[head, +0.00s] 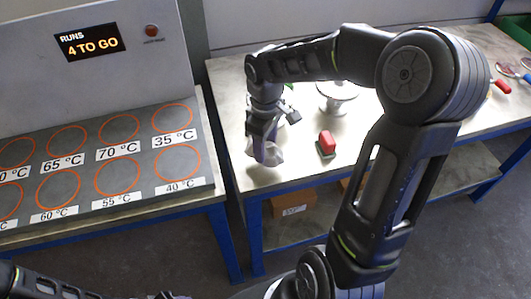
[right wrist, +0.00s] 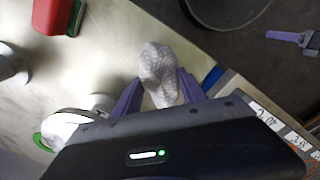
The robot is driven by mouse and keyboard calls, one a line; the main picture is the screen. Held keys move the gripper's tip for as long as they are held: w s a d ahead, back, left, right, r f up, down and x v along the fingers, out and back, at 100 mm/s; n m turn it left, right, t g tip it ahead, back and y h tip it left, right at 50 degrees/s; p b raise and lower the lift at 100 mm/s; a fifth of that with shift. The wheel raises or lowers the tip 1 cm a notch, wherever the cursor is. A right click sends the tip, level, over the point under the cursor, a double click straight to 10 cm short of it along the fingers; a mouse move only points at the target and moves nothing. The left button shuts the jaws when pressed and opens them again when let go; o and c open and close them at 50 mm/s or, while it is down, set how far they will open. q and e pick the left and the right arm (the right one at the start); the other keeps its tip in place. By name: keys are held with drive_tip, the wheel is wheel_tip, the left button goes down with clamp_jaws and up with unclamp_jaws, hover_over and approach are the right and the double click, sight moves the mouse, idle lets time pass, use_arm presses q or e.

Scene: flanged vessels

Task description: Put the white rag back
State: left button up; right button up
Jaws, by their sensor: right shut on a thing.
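The white rag (head: 266,155) is a small crumpled, dotted cloth in the jaws of my right gripper (head: 264,148), over the front left part of the right-hand table. In the right wrist view the rag (right wrist: 158,75) bulges out between the two purple fingers, which are shut on it. Whether the rag touches the tabletop, I cannot tell. My left arm comes in at the bottom left of the head view. A purple piece (right wrist: 288,36) at the upper right of the right wrist view looks like part of my left gripper; its jaws cannot be made out.
A red-topped block with a green base (head: 326,144) stands right of the rag. A pale flanged vessel (head: 338,93) is behind it. On the left, a dark panel (head: 140,188) carries orange rings with temperature labels; a display reads "4 TO GO". A gap separates the tables.

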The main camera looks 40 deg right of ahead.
sight(266, 148)
drive_tip(key=shift+f, duration=1.85)
drive_tip(key=shift+f, duration=0.15)
drive_tip(key=o, duration=1.2)
wheel_tip(266, 148, up, 12)
drive_tip(key=shift+r, duration=0.2)
